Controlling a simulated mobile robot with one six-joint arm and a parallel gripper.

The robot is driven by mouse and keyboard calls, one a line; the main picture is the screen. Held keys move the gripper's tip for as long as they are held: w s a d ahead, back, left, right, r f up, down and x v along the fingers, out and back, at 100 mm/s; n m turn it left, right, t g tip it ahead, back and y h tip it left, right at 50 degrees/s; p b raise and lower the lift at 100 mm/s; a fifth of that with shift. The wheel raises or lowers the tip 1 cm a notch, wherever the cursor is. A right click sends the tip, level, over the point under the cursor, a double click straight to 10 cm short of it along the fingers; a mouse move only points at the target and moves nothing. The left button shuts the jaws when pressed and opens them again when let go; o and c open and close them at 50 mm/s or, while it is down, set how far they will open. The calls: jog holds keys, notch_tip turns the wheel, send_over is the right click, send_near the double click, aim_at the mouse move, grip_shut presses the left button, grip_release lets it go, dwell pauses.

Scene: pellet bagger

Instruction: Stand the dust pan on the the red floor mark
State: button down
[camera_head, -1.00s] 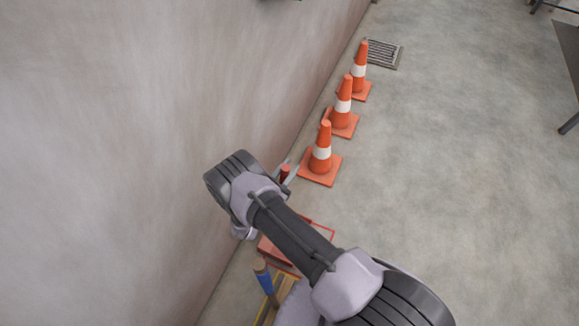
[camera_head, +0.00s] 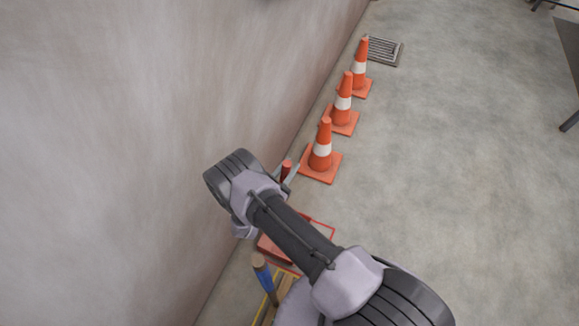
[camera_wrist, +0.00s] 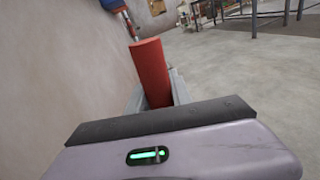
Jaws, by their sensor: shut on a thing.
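The dust pan shows as a red pan (camera_head: 272,247) low beside the wall, partly hidden by my arm. Its red upright handle end (camera_head: 287,168) stands out between the fingers of my gripper (camera_head: 289,176). In the wrist view the round red handle (camera_wrist: 151,68) rises between the grey fingers (camera_wrist: 152,95), which are shut on it. The red floor mark (camera_head: 322,224) shows as a thin red outline on the floor around the right side of the pan. My arm hides much of it, and I cannot tell whether the pan touches the floor.
Three orange cones (camera_head: 321,150) stand in a row along the wall (camera_head: 120,130), beyond the gripper. A blue-and-wood handle (camera_head: 262,275) stands at a yellow floor mark (camera_head: 261,312), nearer me. A floor drain (camera_head: 383,51) lies far off.

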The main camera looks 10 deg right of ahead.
jog(key=shift+s+f+b, duration=0.1)
jog(key=shift+f+b, duration=0.2)
jog(key=shift+f, duration=0.25)
jog(key=shift+d, duration=0.1)
jog(key=c, duration=1.1)
grip_release()
jog(key=shift+o, duration=0.2)
jog(key=shift+r, duration=0.1)
jog(key=o, duration=1.1)
jog(key=shift+c, duration=0.2)
jog(key=b+v, duration=0.1)
jog(key=v, duration=1.5)
jog(key=shift+f+b, duration=0.35)
jog(key=shift+w, duration=0.2)
